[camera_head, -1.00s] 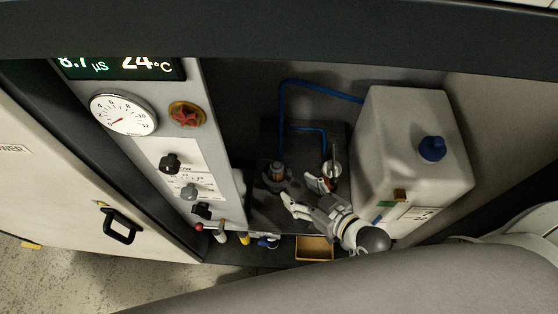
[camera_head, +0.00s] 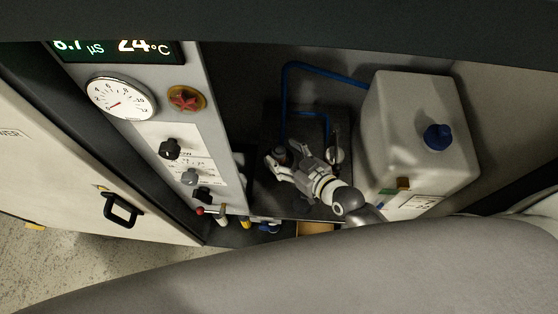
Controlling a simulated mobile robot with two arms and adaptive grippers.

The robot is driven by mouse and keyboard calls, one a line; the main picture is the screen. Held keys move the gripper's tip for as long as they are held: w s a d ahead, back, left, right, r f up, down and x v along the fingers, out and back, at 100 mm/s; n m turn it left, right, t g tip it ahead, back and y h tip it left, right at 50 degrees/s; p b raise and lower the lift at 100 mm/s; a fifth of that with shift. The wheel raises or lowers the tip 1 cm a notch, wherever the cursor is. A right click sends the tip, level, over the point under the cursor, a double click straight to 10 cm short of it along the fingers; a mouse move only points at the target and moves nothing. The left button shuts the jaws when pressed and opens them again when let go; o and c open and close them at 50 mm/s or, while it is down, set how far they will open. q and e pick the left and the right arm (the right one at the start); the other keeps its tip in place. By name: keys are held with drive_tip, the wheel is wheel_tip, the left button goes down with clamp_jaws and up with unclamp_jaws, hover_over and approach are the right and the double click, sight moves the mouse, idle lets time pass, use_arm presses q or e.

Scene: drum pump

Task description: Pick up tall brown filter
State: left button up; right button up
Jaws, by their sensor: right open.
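My right gripper (camera_head: 279,158) is open over the left of two fittings on the dark plate at the back of the cabinet. A dark part of the left fitting (camera_head: 279,151) shows by the fingertips. The brown filter body there is hidden or too dark to make out, and I cannot tell if the fingers touch it. The right fitting (camera_head: 335,155), with a pale silver part, stands just right of the gripper. My left gripper is not in view.
A white tank (camera_head: 405,120) with a blue cap (camera_head: 437,137) stands close on the right. A blue hose (camera_head: 325,70) runs behind. The control panel (camera_head: 165,125) with gauge and knobs bounds the left. A tan tray (camera_head: 314,228) lies in front, below my arm.

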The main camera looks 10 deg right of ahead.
sight(282, 153)
drive_tip(key=x, duration=0.3)
drive_tip(key=shift+w+f, duration=0.1)
drive_tip(key=shift+w, duration=0.15)
clamp_jaws()
